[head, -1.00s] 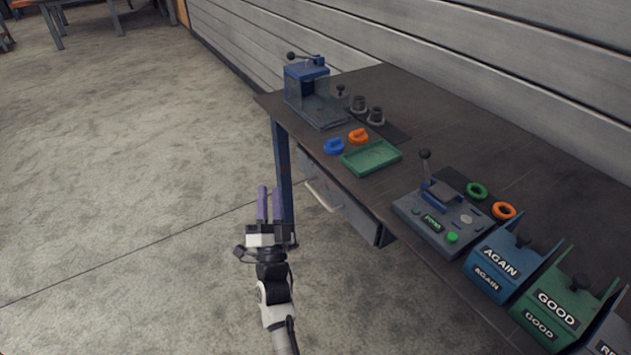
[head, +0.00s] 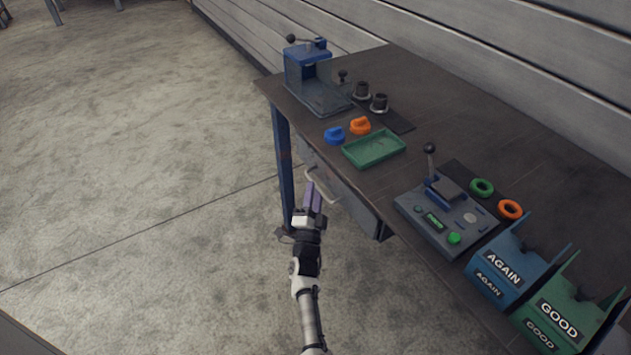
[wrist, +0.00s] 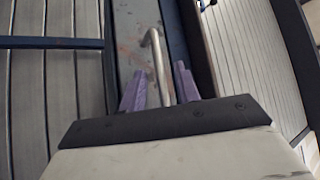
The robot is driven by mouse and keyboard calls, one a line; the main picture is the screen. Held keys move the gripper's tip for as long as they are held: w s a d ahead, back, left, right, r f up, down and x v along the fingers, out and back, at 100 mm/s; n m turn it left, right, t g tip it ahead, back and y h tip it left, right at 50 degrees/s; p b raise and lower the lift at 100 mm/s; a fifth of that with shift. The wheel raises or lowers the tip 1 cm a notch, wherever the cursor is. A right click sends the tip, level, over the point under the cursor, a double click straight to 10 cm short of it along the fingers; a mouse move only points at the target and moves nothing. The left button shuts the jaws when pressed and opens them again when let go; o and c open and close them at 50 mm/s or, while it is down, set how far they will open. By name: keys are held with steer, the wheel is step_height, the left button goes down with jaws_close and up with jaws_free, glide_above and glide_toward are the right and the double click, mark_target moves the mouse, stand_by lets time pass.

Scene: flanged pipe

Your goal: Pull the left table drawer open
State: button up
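The left table drawer (head: 350,204) is a grey front under the tabletop's near edge, and it looks closed. Its pale bar handle (head: 325,194) is partly hidden behind my gripper (head: 314,197) in the head view. In the wrist view the handle (wrist: 157,62) runs up between the two purple fingers of my gripper (wrist: 161,80). The fingers are apart with clear gaps to the handle. I cannot tell whether the handle is fully within fingertip reach.
The table (head: 440,125) carries a blue press (head: 312,77), a green tray (head: 374,148), rings, a control box (head: 445,215) and the AGAIN (head: 507,265) and GOOD (head: 562,312) bins. A blue table leg (head: 284,165) stands just left of the drawer. The floor at left is clear.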

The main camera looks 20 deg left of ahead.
steer(key=shift+x, duration=1.55)
jaws_close()
